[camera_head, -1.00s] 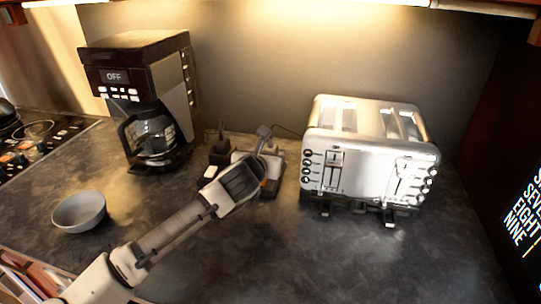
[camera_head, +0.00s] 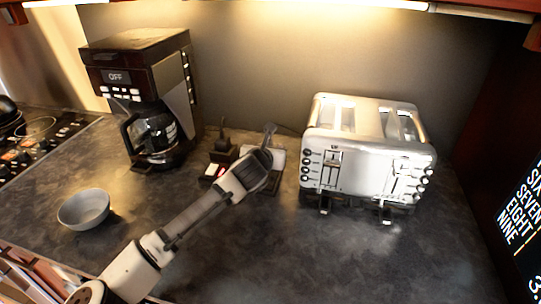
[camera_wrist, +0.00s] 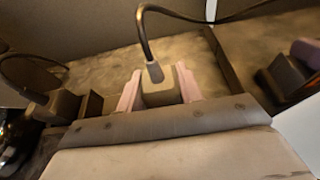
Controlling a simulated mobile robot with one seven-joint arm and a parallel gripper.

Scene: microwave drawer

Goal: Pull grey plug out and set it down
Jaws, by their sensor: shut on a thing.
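The grey plug (camera_wrist: 160,90) sits between the two pinkish fingers of my gripper (camera_wrist: 159,88) in the wrist view, and the fingers are shut on it. Its dark cable rises from the top and arches to the right. In the head view, my gripper (camera_head: 268,150) is at the back of the counter, left of the toaster, with the plug's top (camera_head: 270,129) showing beyond it. A dark plug (camera_head: 222,141) stands on a dark socket block (camera_head: 216,157) just left of my gripper; it also shows in the wrist view (camera_wrist: 55,105). The grey plug's underside is hidden.
A silver toaster (camera_head: 368,155) stands close to the right. A coffee maker (camera_head: 140,75) is at the back left, with a grey bowl (camera_head: 84,209) at the left front. The dark counter (camera_head: 290,255) is clear in front of the toaster.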

